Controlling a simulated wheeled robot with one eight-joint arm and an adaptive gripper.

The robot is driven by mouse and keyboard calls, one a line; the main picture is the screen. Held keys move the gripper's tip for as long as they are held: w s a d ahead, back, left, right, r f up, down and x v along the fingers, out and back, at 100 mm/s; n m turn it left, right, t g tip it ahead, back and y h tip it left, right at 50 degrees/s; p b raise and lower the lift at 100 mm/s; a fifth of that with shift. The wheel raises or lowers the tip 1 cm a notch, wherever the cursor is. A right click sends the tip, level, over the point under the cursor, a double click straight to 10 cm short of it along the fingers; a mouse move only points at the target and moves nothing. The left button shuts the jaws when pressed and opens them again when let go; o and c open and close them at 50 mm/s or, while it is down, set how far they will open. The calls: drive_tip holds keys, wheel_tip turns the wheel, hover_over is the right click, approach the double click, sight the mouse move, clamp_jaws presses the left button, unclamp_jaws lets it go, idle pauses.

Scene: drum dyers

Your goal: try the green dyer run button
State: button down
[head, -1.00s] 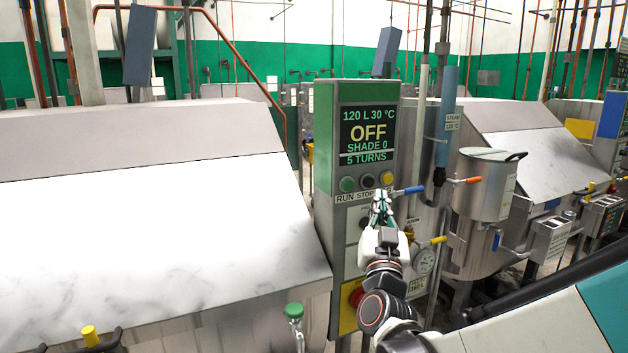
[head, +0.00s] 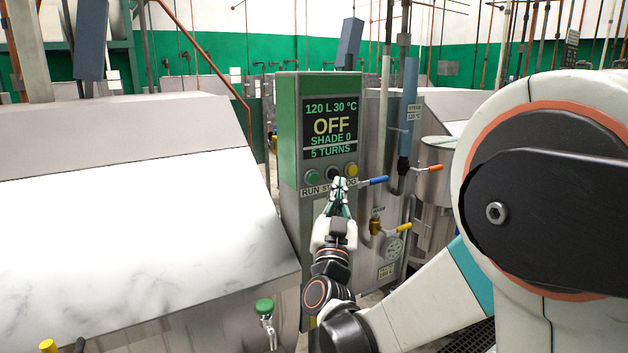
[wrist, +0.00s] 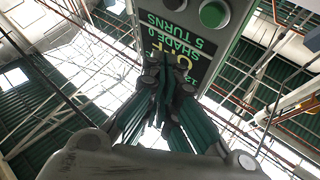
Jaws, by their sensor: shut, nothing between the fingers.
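The green dyer's control panel (head: 288,130) stands ahead in the head view. Its display (head: 331,127) reads 120 L 30 °C, OFF, SHADE 0, 5 TURNS. The green run button (head: 312,177) is the left one of a row, above the word RUN. It also shows at the top of the wrist view (wrist: 214,13), where the panel appears upside down. My gripper (head: 339,183) is shut and empty, with its tips just below the dark stop button (head: 332,172), right of and slightly lower than the run button. It covers part of the label strip. No contact with the run button is visible.
A yellow button (head: 351,170) is at the row's right end. A blue-handled valve (head: 375,181) sticks out close to my gripper's right. A yellow-handled valve (head: 403,227) and a gauge (head: 393,248) are lower right. The pale dyer body (head: 120,230) fills the left.

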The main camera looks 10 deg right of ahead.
sight(318, 181)
drive_tip(key=w+a, duration=0.2)
drive_tip(key=w, duration=0.4)
drive_tip(key=shift+w, duration=0.2)
drive_tip(key=shift+w+a, duration=0.1)
idle(1.3)
drive_tip(key=shift+w+a, duration=0.1)
drive_tip(key=shift+w, duration=0.2)
drive_tip(key=shift+w+a, duration=0.15)
drive_tip(key=shift+w, duration=0.25)
idle(0.8)
drive_tip(key=shift+s, duration=0.1)
drive_tip(key=shift+s+d+b, duration=0.3)
drive_tip(key=shift+s+b, duration=0.05)
drive_tip(key=shift+s, duration=0.3)
drive_tip(key=s, duration=0.1)
drive_tip(key=s+d, duration=0.1)
drive_tip(key=s, duration=0.2)
drive_tip(key=shift+s+d, duration=0.25)
drive_tip(key=shift+s, duration=0.15)
